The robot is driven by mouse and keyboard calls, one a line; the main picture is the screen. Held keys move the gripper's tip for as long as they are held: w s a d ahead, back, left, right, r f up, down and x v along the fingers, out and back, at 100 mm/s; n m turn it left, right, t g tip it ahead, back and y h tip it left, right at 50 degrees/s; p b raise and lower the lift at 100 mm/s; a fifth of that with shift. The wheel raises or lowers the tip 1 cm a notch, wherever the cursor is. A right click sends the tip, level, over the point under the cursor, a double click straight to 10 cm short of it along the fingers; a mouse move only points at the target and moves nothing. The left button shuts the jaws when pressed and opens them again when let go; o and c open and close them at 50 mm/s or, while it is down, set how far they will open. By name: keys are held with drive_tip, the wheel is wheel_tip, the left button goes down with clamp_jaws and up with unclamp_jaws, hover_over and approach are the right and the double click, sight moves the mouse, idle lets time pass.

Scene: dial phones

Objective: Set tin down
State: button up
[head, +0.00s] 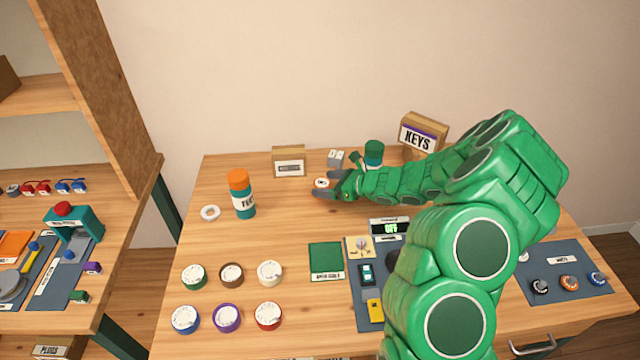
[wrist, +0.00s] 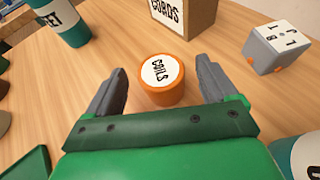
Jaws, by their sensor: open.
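An orange tin with a white lid marked COILS (wrist: 160,76) stands upright on the wooden table in the wrist view. In the head view its white top (head: 321,182) shows at the left tip of my gripper, near the back of the table. My gripper (wrist: 162,82) is open, with one dark finger on each side of the tin. Gaps of bare wood show between the tin and both fingers. In the head view my gripper (head: 334,190) is low over the table, and the tin's lower part is hard to make out.
A cardboard box marked CORDS (wrist: 186,14) and a grey lettered cube (wrist: 272,48) stand close behind the tin. A teal bottle with an orange cap (head: 241,194) stands to the left. A KEYS box (head: 422,135) and a green-capped container (head: 373,152) stand behind my arm.

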drive_tip(key=shift+v, duration=3.95)
